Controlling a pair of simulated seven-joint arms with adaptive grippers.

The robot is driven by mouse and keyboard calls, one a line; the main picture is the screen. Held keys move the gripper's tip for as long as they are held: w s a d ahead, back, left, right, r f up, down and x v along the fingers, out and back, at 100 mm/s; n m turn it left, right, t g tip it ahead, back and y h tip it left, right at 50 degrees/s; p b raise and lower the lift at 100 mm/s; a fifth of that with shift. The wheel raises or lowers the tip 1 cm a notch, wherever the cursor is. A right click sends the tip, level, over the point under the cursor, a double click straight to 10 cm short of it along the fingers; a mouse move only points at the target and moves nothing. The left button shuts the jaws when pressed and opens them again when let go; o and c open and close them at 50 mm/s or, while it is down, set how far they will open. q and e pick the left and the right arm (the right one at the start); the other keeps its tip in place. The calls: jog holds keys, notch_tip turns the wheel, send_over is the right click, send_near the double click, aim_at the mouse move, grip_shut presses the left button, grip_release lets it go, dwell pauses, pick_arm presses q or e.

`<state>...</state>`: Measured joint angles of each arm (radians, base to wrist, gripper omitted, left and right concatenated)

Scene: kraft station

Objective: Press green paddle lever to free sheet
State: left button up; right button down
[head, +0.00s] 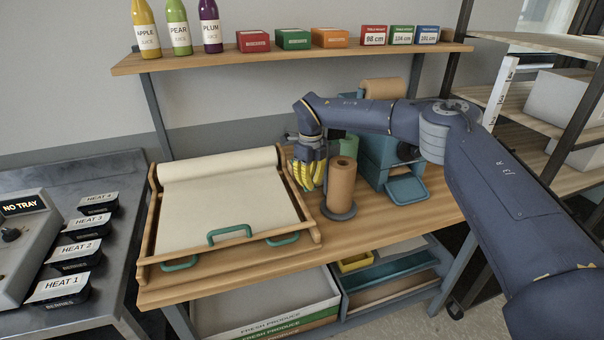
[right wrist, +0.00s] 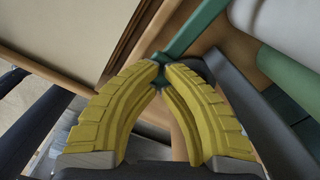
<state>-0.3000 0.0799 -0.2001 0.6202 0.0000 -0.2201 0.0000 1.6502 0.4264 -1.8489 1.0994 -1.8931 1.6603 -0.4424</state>
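A cream sheet (head: 225,205) lies on a wooden frame (head: 155,230), rolled at its back edge. Green handle-like bars sit along the frame's front, with the middle one (head: 230,233) arched. My right gripper (head: 308,187) has yellow fingers and points down between the frame and an upright brown roll (head: 342,185). A dark green bar (right wrist: 198,30) runs diagonally just beyond the tips; contact cannot be told. My left gripper is not in view.
A teal dispenser (head: 378,158) with an open flap stands right of the brown roll. A shelf (head: 290,54) with bottles and small boxes hangs above. A dark metal counter (head: 115,215) with several heat labels is at left. The bench's front strip is clear.

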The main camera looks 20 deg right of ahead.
jog(key=shift+f, duration=2.05)
jog(key=shift+r, duration=5.55)
